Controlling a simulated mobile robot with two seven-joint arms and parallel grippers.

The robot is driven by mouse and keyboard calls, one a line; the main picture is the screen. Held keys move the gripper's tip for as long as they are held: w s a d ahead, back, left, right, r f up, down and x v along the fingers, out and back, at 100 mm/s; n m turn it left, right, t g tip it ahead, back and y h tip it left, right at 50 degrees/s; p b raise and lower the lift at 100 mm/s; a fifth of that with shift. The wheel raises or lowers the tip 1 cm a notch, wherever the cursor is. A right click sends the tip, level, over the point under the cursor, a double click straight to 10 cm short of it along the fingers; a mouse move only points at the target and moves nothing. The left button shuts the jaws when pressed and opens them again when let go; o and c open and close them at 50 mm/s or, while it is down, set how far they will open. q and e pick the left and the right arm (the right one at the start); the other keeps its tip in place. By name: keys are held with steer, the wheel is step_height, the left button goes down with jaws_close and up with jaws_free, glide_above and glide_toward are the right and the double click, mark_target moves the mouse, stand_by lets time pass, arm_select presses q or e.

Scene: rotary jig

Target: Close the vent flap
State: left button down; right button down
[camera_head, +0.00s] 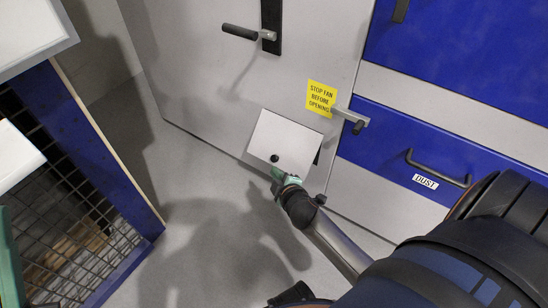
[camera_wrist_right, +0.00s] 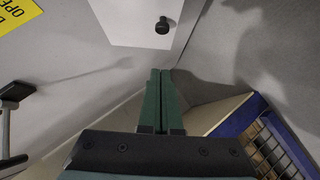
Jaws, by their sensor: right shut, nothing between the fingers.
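The vent flap (camera_head: 286,138) is a pale plate with a small black knob (camera_head: 275,158) near its lower edge. It is low on the grey door, and a dark gap at its right side shows that it stands out from the door. My right gripper (camera_head: 279,175) is shut and empty, just below the flap's lower edge near the knob. In the right wrist view the green fingers (camera_wrist_right: 160,75) are together, and the flap (camera_wrist_right: 130,18) and its knob (camera_wrist_right: 162,26) are beyond their tips. I cannot tell whether they touch the flap. My left gripper does not clearly show.
The grey door (camera_head: 200,80) has a lever handle (camera_head: 250,33), a yellow sign (camera_head: 321,98) and a latch (camera_head: 351,120). A blue drawer labelled DUST (camera_head: 390,150) is at right. A blue mesh-sided bin (camera_head: 140,215) stands at left. Grey floor (camera_head: 200,240) is clear between.

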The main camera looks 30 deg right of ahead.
steer(key=w+d+f+b, duration=0.4)
steer(key=w+f+b, duration=0.1)
steer(key=w, duration=0.3)
steer(key=shift+d+f, duration=0.25)
steer(key=shift+f, duration=0.3)
steer(key=shift+s, duration=0.1)
